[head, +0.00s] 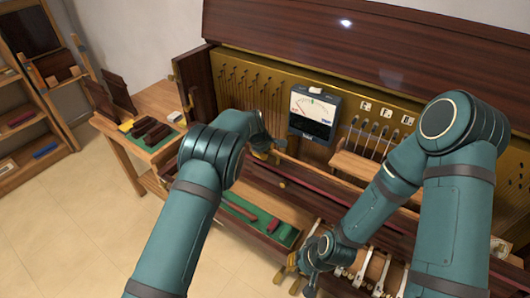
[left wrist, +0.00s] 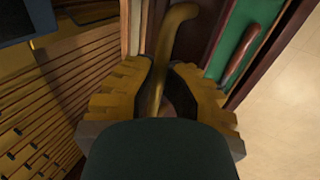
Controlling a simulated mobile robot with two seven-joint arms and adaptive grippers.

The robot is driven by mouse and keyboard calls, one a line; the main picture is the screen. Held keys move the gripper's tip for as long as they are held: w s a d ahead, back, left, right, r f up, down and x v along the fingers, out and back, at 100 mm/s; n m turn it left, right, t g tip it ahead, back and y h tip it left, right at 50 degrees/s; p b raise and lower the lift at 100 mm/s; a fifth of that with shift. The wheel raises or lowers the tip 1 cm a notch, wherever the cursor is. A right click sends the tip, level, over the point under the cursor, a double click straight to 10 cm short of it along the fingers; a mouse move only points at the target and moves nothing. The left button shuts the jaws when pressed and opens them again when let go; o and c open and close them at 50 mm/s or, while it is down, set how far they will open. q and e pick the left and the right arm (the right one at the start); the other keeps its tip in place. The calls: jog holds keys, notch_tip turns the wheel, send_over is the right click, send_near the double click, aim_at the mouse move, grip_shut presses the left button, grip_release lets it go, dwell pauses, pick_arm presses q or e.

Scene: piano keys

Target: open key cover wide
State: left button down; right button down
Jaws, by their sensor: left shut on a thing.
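The key cover (head: 310,201) is a long dark red-brown board across the front of the piano, with a small brass knob (head: 282,184) on its face. Piano keys (head: 374,272) show at the lower right, partly behind my right arm. My left gripper (head: 266,152) is at the left end of the cover. In the left wrist view its yellow fingers (left wrist: 168,95) are shut around a curved brass handle (left wrist: 178,28). My right gripper (head: 294,275) hangs low near the front of the keys, and the gap between its fingers is unclear.
A black meter box (head: 313,114) stands against the open piano's strings. A wooden side table (head: 155,102) and shelves (head: 30,120) stand at the left. The tiled floor (head: 75,220) there is clear.

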pick_arm(q)
jog(key=shift+r, duration=0.1)
jog(key=c, duration=1)
grip_release()
jog(key=v, duration=1.2)
jog(key=shift+s+a, duration=0.1)
